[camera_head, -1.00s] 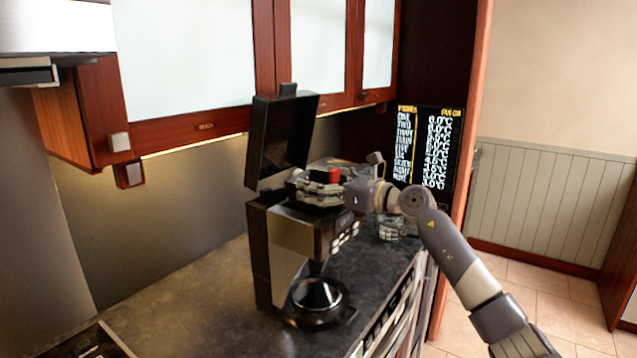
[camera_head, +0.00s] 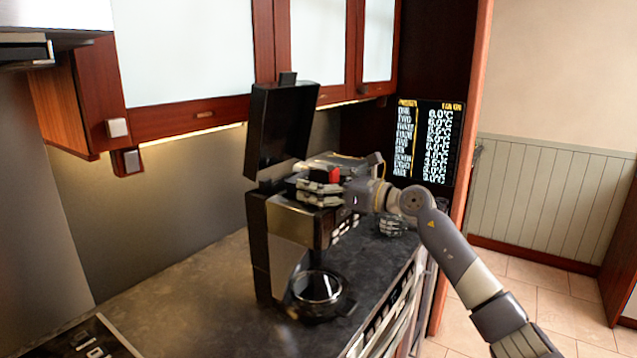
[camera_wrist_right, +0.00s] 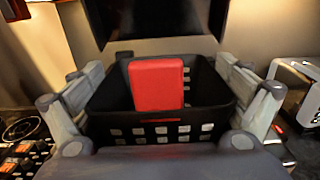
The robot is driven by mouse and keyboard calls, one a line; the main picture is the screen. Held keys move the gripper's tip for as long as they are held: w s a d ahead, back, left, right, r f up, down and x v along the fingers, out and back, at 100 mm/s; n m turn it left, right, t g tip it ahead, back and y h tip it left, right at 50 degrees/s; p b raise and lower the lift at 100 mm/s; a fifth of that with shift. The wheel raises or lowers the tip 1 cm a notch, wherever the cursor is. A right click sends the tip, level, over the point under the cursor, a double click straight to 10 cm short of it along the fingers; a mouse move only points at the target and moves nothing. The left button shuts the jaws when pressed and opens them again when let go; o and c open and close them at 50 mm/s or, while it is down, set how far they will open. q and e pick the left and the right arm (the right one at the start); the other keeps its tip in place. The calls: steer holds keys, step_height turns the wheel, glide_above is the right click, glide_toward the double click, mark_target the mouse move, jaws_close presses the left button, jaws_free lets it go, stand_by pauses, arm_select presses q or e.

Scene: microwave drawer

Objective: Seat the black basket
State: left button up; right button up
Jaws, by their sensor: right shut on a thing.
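The black basket (camera_wrist_right: 207,92) has slotted walls and sits between the two grey fingers of my right gripper (camera_wrist_right: 160,100) in the right wrist view. A red block-shaped piece (camera_wrist_right: 157,86) stands upright at its near side. In the head view my right gripper (camera_head: 318,190) is shut on the basket at the open top of the coffee machine (camera_head: 290,222). The red piece (camera_head: 334,175) shows between the fingers, which hide most of the basket. I cannot tell whether the basket touches the machine. My left gripper is not in view.
The machine's black lid (camera_head: 280,130) stands open behind the gripper. A glass carafe (camera_head: 318,287) sits at the machine's base. Wall cabinets (camera_head: 190,60) hang above.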

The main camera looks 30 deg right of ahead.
steer(key=shift+f, duration=0.4)
steer(key=o, duration=0.8)
steer(key=shift+a, duration=0.1)
steer(key=shift+f, duration=0.1)
steer(key=shift+s+d+f, duration=0.15)
steer(key=shift+s+d, duration=0.05)
steer(key=shift+s, duration=0.3)
steer(key=v, duration=1.1)
steer(key=shift+r, duration=0.3)
